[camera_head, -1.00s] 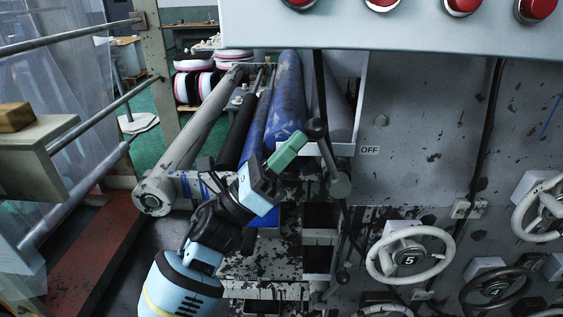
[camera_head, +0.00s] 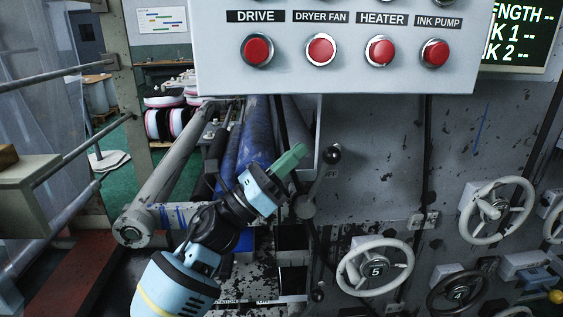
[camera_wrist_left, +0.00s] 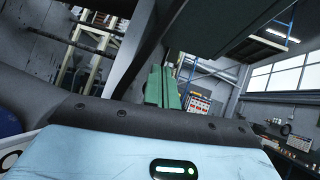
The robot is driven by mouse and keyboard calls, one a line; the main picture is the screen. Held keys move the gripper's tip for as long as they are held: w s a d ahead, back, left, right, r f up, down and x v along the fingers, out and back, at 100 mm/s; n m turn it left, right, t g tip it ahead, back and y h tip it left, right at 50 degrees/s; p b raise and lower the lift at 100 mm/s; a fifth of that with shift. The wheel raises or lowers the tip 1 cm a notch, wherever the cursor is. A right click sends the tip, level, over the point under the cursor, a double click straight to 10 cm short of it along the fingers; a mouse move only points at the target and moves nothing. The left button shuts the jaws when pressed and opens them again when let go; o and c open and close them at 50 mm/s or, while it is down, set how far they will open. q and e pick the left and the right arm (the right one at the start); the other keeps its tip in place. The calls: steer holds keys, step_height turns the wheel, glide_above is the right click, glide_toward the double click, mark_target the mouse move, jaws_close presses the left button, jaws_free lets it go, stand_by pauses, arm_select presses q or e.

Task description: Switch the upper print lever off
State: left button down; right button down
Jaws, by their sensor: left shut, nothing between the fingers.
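The upper print lever (camera_head: 319,180) is on the machine's grey side panel. It leans up and to the right from its round hub (camera_head: 305,207). Its black knob (camera_head: 333,153) is at the upper right, and its rod partly covers the OFF label (camera_head: 332,174). My left gripper (camera_head: 290,158) is shut and empty, its green fingers pointing up and right, left of the knob with a gap in the picture. The green fingers also show together in the left wrist view (camera_wrist_left: 162,88). My right gripper is not in view.
A control box (camera_head: 350,80) with several red buttons overhangs above. A lower black lever knob (camera_head: 317,292) and a white handwheel (camera_head: 375,270) are below. Blue and grey rollers (camera_head: 165,180) lie behind and left of my gripper. A dark cable runs down the panel.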

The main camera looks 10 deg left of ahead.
arm_select(q)
steer(key=shift+w+d+r, duration=0.1)
steer(key=shift+w+d, duration=0.2)
steer(key=shift+d, duration=0.5)
steer(key=shift+w+d, duration=0.25)
steer(key=shift+d, duration=0.55)
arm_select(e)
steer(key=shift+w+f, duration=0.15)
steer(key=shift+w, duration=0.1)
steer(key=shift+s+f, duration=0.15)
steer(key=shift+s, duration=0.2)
